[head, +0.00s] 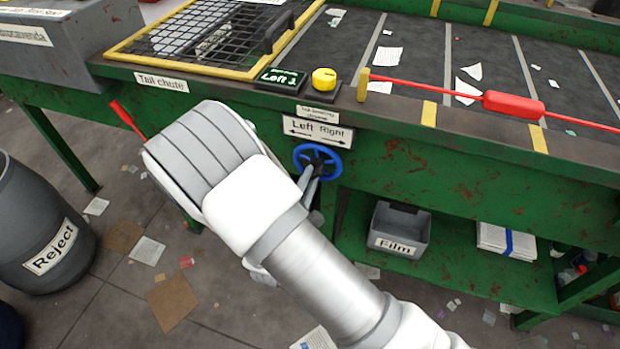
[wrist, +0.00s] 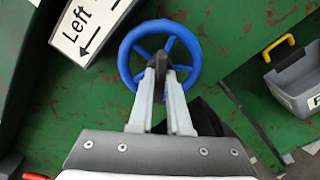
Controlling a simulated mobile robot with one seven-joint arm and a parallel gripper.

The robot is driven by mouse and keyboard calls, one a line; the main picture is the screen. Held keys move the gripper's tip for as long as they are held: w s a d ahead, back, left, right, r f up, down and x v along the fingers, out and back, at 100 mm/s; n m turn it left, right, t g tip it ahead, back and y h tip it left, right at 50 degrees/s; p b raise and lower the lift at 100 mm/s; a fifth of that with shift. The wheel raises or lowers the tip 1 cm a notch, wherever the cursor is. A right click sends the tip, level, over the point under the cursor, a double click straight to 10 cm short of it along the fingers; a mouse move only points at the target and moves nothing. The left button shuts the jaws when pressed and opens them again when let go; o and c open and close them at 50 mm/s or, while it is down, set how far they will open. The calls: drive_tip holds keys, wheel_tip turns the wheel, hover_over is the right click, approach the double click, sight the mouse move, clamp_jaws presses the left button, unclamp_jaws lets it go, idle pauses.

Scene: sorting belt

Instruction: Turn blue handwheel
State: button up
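The blue handwheel (head: 318,160) is mounted on the green side of the belt frame, below the "Left Right" arrow sign (head: 318,132). In the wrist view the handwheel (wrist: 160,35) shows almost whole, with blue spokes and a dark centre. My gripper (head: 314,176) reaches the wheel from below. In the wrist view its two pale fingers (wrist: 160,72) are close together with a narrow gap, and the dark tips are at the wheel's centre. They look shut on the middle of the wheel; the exact contact is hidden.
A red bar (head: 513,104) crosses the belt edge. A grey "Film" bin (head: 399,230) stands on the lower shelf at right. A "Reject" barrel (head: 38,235) stands at left.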

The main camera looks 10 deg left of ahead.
drive_tip(key=o, duration=0.4)
drive_tip(key=s+a+p, duration=0.1)
drive_tip(key=s, duration=1.6)
drive_tip(key=shift+s+a+p, duration=0.15)
drive_tip(key=shift+s+p, duration=0.05)
drive_tip(key=shift+p, duration=0.2)
drive_tip(key=shift+o, duration=0.2)
